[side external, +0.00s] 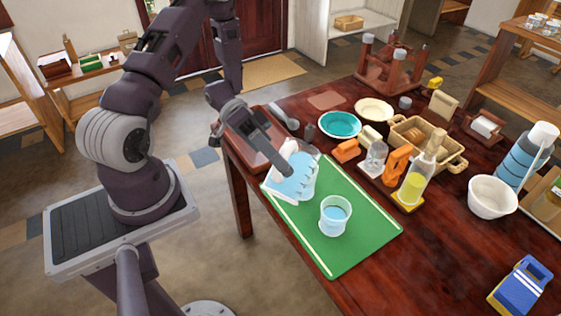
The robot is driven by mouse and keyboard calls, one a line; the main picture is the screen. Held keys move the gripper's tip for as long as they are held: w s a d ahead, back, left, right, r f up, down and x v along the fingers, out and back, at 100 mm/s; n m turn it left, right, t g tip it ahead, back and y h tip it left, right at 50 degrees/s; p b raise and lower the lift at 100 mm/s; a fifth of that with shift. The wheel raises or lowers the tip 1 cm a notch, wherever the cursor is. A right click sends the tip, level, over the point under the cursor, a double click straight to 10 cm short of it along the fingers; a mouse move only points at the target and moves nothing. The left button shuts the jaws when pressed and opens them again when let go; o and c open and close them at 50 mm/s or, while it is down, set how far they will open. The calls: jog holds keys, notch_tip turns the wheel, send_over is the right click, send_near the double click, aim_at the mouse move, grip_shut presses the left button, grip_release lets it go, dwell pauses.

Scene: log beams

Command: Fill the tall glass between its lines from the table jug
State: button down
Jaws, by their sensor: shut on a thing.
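The jug (303,182) is clear with a white handle and holds light blue liquid. It is at the far left end of the green mat (358,248). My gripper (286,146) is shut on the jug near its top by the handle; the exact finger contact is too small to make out. I cannot tell whether the jug touches the mat or is slightly raised. A clear glass (335,217) stands upright on the mat, to the right of and nearer than the jug, apart from it. Blue liquid shows in the glass. Its marking lines cannot be made out.
Behind the mat stand a teal bowl (339,124), a cream plate (374,110), a wicker basket (440,150) and a bottle with yellow liquid (414,184). A white bowl (492,197) and a blue box (521,288) are at the right. The mat's near right part is clear.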

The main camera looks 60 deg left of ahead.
jog(key=shift+r, duration=0.1)
jog(key=shift+w+a+r+n+h, duration=0.15)
jog(key=shift+w+r+n+h, duration=0.15)
jog(key=shift+n, duration=0.1)
jog(key=shift+w+a, duration=0.1)
jog(key=shift+w, duration=0.05)
dwell(3.3)
jog(key=shift+w+f+n, duration=0.1)
jog(key=shift+n, duration=0.2)
jog(key=shift+w+a, duration=0.1)
dwell(2.1)
jog(key=shift+w+a+r+n+g+h, duration=0.1)
jog(key=shift+w+r+n+g+h, duration=0.1)
jog(key=shift+r+n+g+h, duration=0.1)
